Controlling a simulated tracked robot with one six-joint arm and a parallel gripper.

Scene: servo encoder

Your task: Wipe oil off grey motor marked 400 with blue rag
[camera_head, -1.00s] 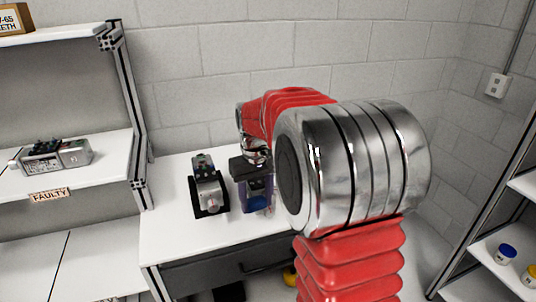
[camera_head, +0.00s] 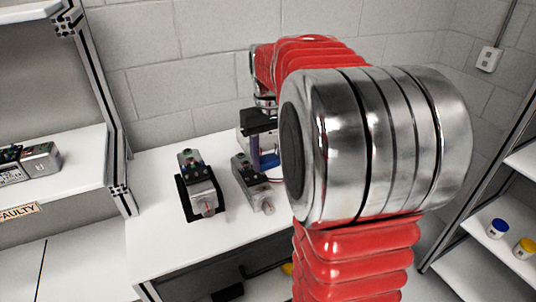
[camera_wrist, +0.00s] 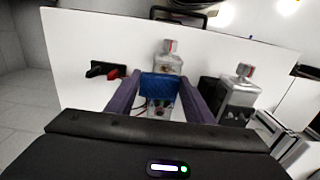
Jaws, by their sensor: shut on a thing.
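A grey motor (camera_head: 252,182) stands on the white workbench without a mat. It also shows in the wrist view (camera_wrist: 168,62), partly hidden behind the blue rag (camera_wrist: 160,88). A second grey motor (camera_head: 200,192) sits on a black mat to its left, and appears at right in the wrist view (camera_wrist: 238,98). I cannot read a 400 on either. My gripper (camera_wrist: 160,92) is shut on the blue rag, which spans the gap between its purple fingers. In the head view the gripper (camera_head: 264,155) is above and behind the unmatted motor; contact cannot be told.
A right shelf holds a blue-lidded jar (camera_head: 498,228) and a yellow-lidded jar (camera_head: 524,248). A red and black object (camera_wrist: 106,70) lies on the bench. The bench's front left is clear.

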